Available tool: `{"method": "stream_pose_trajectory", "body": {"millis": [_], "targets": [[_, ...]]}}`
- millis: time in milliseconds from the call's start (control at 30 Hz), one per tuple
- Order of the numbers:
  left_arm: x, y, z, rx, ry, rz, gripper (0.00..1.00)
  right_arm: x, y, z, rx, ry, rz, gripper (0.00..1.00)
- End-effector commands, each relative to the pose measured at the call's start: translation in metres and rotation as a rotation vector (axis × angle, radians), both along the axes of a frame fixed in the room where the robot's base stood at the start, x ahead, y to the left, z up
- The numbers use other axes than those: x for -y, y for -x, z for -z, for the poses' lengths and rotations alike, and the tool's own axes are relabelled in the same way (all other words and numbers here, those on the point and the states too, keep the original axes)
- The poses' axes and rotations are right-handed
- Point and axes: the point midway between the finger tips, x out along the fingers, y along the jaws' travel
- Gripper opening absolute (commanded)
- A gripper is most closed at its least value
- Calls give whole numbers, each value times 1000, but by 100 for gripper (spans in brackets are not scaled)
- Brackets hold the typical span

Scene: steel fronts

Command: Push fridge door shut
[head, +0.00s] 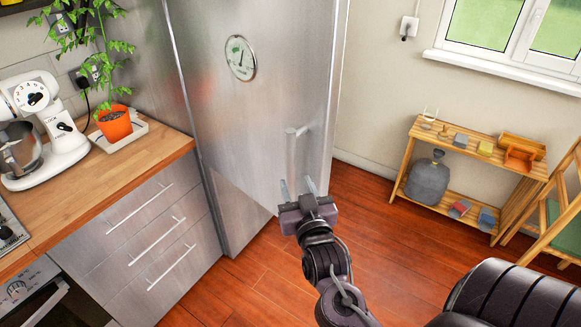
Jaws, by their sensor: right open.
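The fridge door (255,115) is a tall brushed-steel panel with a round dial on its upper part. It appears to stand ajar, with its lower corner out past the fridge body (232,215). A vertical bar handle (291,152) is near the door's right edge. My right gripper (297,186) is open and empty, with its two fingers apart just below the handle, near the door's lower edge. I cannot tell whether it touches the door. My left gripper is not in view.
A wooden counter (150,155) with steel drawers (150,240), a white mixer (45,130) and an orange plant pot (114,124) stands at left. A low wooden shelf (475,155) stands under the window at right. The red wooden floor (400,235) between is clear.

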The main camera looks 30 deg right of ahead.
Motion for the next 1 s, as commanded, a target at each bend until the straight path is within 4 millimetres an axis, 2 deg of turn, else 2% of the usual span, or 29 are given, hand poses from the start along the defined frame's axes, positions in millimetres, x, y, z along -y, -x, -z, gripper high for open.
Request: {"method": "stream_pose_trajectory", "body": {"millis": [300, 500, 967, 1000], "targets": [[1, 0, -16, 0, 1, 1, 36, 14, -36, -3, 0, 3, 0, 41], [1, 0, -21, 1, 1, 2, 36, 20, -52, -2, 0, 1, 0, 41], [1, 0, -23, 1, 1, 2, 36, 22, -60, 0, -1, 1, 0, 41], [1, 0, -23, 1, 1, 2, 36, 22, -60, 0, -1, 1, 0, 38]]}}
